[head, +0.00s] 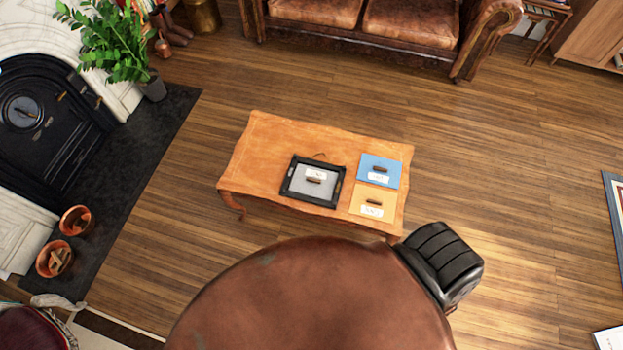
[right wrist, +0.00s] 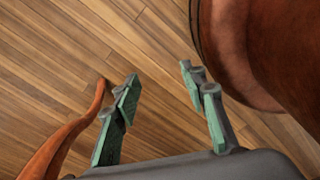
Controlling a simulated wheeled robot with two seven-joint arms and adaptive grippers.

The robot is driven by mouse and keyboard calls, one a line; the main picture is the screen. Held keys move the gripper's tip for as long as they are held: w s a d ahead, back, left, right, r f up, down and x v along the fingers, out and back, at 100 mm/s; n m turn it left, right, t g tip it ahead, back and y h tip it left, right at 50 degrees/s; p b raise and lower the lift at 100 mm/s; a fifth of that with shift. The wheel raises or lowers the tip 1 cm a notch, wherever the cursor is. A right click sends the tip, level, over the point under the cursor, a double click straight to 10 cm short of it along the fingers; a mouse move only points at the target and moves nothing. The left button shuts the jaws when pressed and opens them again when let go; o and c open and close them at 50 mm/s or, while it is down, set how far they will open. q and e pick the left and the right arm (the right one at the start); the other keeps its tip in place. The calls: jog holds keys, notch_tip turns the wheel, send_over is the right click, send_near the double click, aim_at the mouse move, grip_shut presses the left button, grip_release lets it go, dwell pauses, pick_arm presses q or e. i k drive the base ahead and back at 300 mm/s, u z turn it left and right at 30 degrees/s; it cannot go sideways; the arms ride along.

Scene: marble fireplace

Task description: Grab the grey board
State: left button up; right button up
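The grey board (head: 328,185) lies inside a black tray (head: 287,190) on the wooden table (head: 265,150). It has a small brown handle and a white label. A blue board (head: 392,166) and a yellow board (head: 357,205) lie on the table to the right of the tray, each with a handle and a label. My right gripper (right wrist: 160,75) shows in the right wrist view, its green-padded fingers apart with nothing between them, above the wood floor. The grey board is not in that view. My left gripper is in neither view.
A large rounded brown object (head: 310,300) fills the lower middle of the head view, close to the table's front edge. In the right wrist view a curved wooden leg (right wrist: 65,140) is at left. A sofa (head: 365,25) stands behind the table. Floor is clear right of the table.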

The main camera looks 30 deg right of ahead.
aim_at(308, 180)
jog(key=u, duration=0.15)
jog(key=k, duration=0.45)
jog(key=u, duration=0.75)
jog(key=i, duration=0.7)
jog(key=z, duration=1.05)
jog(key=i, duration=0.45)
jog(key=z, duration=0.45)
